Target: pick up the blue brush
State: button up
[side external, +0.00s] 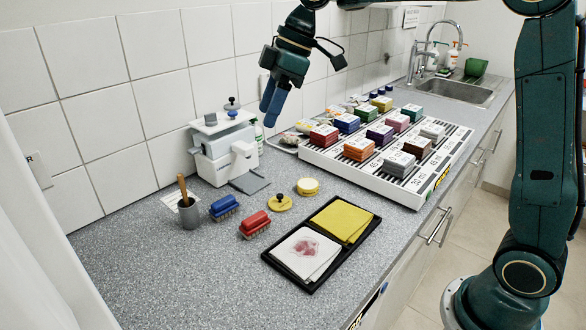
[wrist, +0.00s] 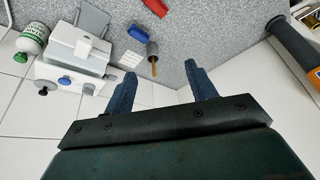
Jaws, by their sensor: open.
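The blue brush (side external: 224,207) lies on the grey counter, bristles down, between the grey cup and the red brush (side external: 255,223). My gripper (side external: 272,103) is high above the counter, behind and to the right of the white machine, well apart from the brush. In the wrist view its two blue fingers (wrist: 159,83) are spread with nothing between them.
A grey cup (side external: 190,213) with a wooden-handled tool stands left of the blue brush. A white machine (side external: 224,150) stands behind it. A black tray (side external: 318,277) with cloths and a rack (side external: 424,190) of coloured blocks are to the right. The front-left counter is clear.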

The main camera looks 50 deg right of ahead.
jog(key=w+f+n+g, duration=0.1)
jog(key=w+f+n, duration=0.3)
jog(key=w+f, duration=0.3)
jog(key=n+g, duration=0.1)
jog(key=n, duration=0.2)
send_near(223, 200)
notch_tip(223, 200, up, 3)
jog(key=d, duration=0.3)
jog(key=shift+w+a+y, duration=0.15)
jog(key=shift+a+y, duration=0.05)
jog(key=shift+y, duration=0.1)
jog(key=shift+a+f, duration=0.1)
jog(key=shift+f, duration=0.05)
jog(key=shift+x, duration=4.15)
jog(key=shift+a+x, duration=0.15)
jog(key=shift+x, duration=1.15)
jog(key=shift+a+x, duration=0.15)
jog(key=shift+x, duration=1.15)
jog(key=shift+s, duration=0.3)
jog(key=shift+c, duration=0.5)
jog(key=c, duration=1)
